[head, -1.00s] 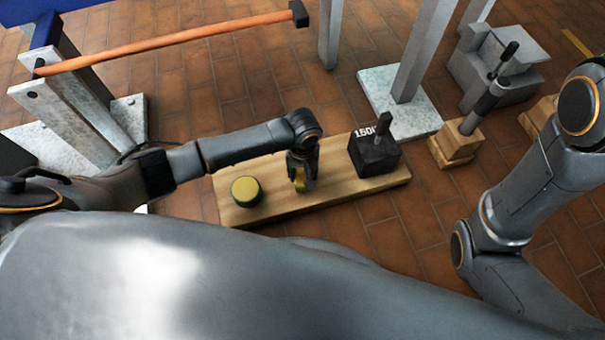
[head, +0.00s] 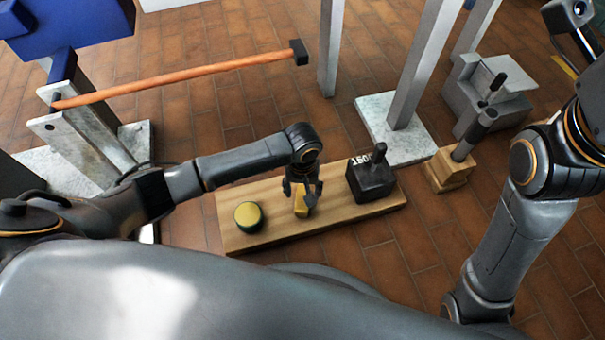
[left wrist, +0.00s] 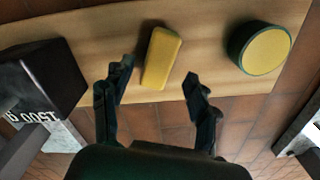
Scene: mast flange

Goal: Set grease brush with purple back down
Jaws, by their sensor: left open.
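No purple-backed brush shows in these frames. A plain yellow block (head: 301,206) lies on the wooden board (head: 274,232), between a round yellow-topped tin and a dark weight. My left gripper (head: 304,192) is right above the block, pointing down. In the left wrist view, the yellow block (left wrist: 161,57) lies on the board just beyond the open fingers (left wrist: 157,80), with a gap on both sides. Its underside is hidden. My right arm is at the right of the head view, but its gripper does not show.
The round tin (head: 248,216) is left of my left gripper, and the dark weight (head: 371,178) with an upright handle is close on the right. A wooden block (head: 447,172) with a dark tool stands farther right.

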